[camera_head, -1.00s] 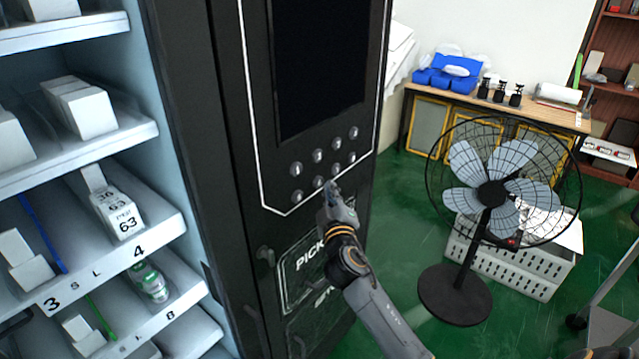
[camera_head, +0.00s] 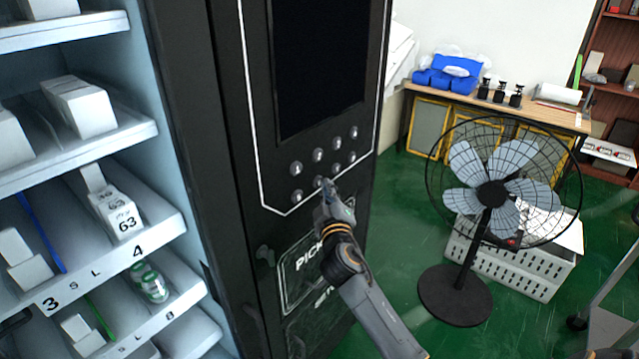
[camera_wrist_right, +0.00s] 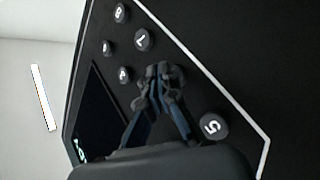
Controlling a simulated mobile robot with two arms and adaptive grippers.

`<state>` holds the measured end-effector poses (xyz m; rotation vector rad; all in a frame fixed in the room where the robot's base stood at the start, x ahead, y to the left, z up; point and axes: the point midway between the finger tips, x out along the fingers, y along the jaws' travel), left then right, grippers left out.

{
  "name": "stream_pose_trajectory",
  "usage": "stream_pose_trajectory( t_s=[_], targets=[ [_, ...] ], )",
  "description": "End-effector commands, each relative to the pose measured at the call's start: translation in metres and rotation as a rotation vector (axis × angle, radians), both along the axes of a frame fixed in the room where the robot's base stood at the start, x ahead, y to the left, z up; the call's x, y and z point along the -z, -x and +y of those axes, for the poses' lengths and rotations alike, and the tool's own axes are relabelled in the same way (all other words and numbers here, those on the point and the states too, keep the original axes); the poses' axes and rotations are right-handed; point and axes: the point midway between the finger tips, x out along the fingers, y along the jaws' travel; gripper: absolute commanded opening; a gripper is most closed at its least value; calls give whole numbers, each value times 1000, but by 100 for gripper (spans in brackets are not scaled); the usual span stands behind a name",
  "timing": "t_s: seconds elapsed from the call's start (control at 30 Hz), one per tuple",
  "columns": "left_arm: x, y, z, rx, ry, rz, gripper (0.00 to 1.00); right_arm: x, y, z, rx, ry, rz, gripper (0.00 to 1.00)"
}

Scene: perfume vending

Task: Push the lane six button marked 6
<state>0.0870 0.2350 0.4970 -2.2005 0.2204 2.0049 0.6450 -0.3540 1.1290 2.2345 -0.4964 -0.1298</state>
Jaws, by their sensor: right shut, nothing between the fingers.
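The black vending machine (camera_head: 185,110) carries two rows of round silver buttons below a dark screen. The lane six button (camera_head: 318,182) is second from the left in the lower row; its mark is too small to read in the head view. My right gripper (camera_head: 327,185) is shut and empty, its tip right beside this button. I cannot tell whether it touches. In the right wrist view, the closed fingertips (camera_wrist_right: 164,73) cover the spot between the button marked 5 (camera_wrist_right: 213,126) and the button marked 7 (camera_wrist_right: 142,40). My left gripper is out of view.
A pickup flap (camera_head: 305,265) lies below the buttons. White shelves (camera_head: 160,225) with boxes and jars fill the left. A black fan (camera_head: 490,195) stands on the green floor to the right, in front of a white crate (camera_head: 535,270) and a table (camera_head: 545,115).

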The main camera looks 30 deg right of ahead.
Motion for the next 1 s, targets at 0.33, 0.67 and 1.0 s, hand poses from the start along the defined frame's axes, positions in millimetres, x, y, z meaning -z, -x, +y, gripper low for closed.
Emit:
stream_pose_trajectory(
  t_s=[0.33, 0.67, 1.0],
  targets=[
    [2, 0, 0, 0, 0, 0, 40, 0, -3, 1, 0, 0, 0, 0],
    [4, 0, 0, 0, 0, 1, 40, 0, -7, 3, 0, 1, 0, 0],
    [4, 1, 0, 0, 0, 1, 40, 0, -8, 3, -1, 0, -1, 0]
  ],
)
